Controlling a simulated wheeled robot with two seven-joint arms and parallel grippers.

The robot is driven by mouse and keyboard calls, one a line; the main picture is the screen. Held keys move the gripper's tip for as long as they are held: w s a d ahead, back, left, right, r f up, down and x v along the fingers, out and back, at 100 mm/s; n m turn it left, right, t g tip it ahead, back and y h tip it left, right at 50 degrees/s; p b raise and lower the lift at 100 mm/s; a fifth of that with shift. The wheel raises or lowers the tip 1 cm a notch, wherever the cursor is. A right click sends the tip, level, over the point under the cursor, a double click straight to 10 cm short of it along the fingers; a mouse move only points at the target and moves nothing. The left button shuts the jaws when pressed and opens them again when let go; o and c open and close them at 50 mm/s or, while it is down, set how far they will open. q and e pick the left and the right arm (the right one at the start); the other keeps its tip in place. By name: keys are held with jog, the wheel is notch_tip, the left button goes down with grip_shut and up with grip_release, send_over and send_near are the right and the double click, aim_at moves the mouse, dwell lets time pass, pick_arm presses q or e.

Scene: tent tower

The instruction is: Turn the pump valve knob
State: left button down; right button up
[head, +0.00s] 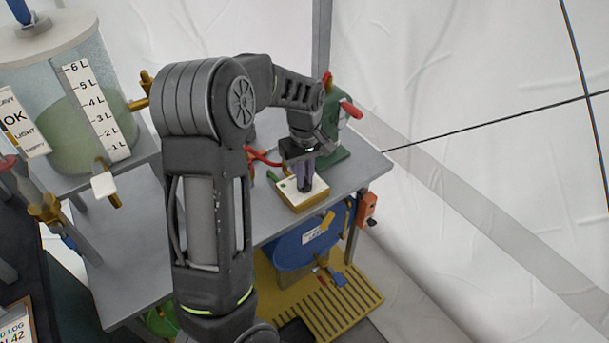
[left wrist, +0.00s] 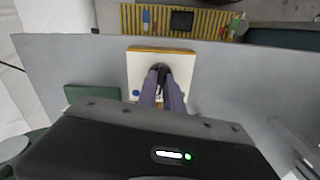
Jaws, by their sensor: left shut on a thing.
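A small box with a white top and yellow sides (head: 292,203) sits near the front edge of the grey table. My left gripper (head: 304,186) reaches down onto it from above. In the left wrist view, the box's white top (left wrist: 143,66) lies under my left gripper (left wrist: 160,80). The purple-grey fingers are shut on a dark round knob (left wrist: 158,67) on the box's top. The fingers hide most of the knob, so its turn cannot be read. My right gripper is not in view.
A grey table (head: 252,228) bears the box. A green device with red handles (head: 335,150) stands just behind. A blue drum (head: 305,245) and a yellow slatted platform (head: 340,305) are below. A clear tank with a litre scale (head: 105,100) stands at left.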

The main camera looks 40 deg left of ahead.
pick_arm(q)
jog(key=c, duration=1.5)
grip_release()
jog(key=shift+r, duration=0.1)
notch_tip(320, 180, up, 8)
jog(key=shift+f, duration=0.15)
